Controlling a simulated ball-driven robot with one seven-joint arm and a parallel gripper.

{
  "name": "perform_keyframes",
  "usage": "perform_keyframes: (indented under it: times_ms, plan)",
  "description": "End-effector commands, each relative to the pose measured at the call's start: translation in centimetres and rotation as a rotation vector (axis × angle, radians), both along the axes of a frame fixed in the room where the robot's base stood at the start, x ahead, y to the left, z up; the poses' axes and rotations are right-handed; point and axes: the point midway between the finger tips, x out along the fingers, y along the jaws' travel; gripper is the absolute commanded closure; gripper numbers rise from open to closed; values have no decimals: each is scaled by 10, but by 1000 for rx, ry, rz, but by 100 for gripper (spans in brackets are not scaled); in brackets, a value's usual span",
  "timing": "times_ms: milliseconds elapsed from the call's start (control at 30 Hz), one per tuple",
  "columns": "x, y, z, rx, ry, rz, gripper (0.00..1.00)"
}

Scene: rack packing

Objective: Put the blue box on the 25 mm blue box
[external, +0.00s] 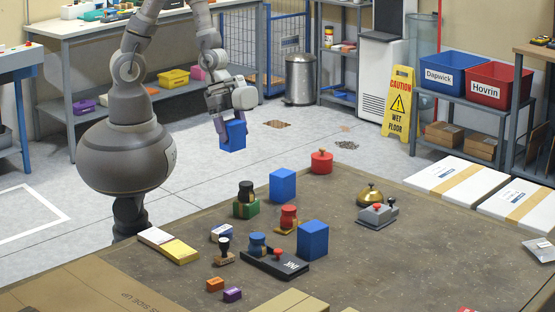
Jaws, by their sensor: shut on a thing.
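My gripper (231,127) is shut on a blue box (233,138) and holds it in the air beyond the table's far left edge, fingers pointing down. Two other blue boxes stand upright on the brown table (430,245). One blue box (283,185) is near the middle of the far side. I cannot tell from this view which of the two is the 25 mm one. The held box is apart from both.
Around the boxes are a red round container (321,162), a green block with a black knob (246,202), a red stamp (289,218), the ink pad (273,263) and a grey bell device (377,214). White flat boxes (458,180) lie at right. The table's right front is mostly clear.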

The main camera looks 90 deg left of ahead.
Motion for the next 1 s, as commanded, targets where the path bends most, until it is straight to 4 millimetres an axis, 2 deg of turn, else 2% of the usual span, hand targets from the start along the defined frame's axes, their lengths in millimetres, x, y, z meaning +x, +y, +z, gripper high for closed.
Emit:
perform_keyframes:
  times_ms: [67, 167, 200, 400, 500, 600, 767, 1000]
  plan:
    - [0, -4, 3, -1, 1, 2, 67]
    - [18, -12, 3, 0, 1, 1, 67]
    - [31, -15, -4, -1, -3, 3, 67]
    - [92, -37, -12, -1, -3, 4, 67]
    - [117, -46, -14, -1, -2, 4, 67]
    - [133, -52, -14, 0, -1, 4, 67]
    - [142, -54, -17, 2, 1, 4, 67]
    - [141, -54, -51, 1, 2, 3, 67]
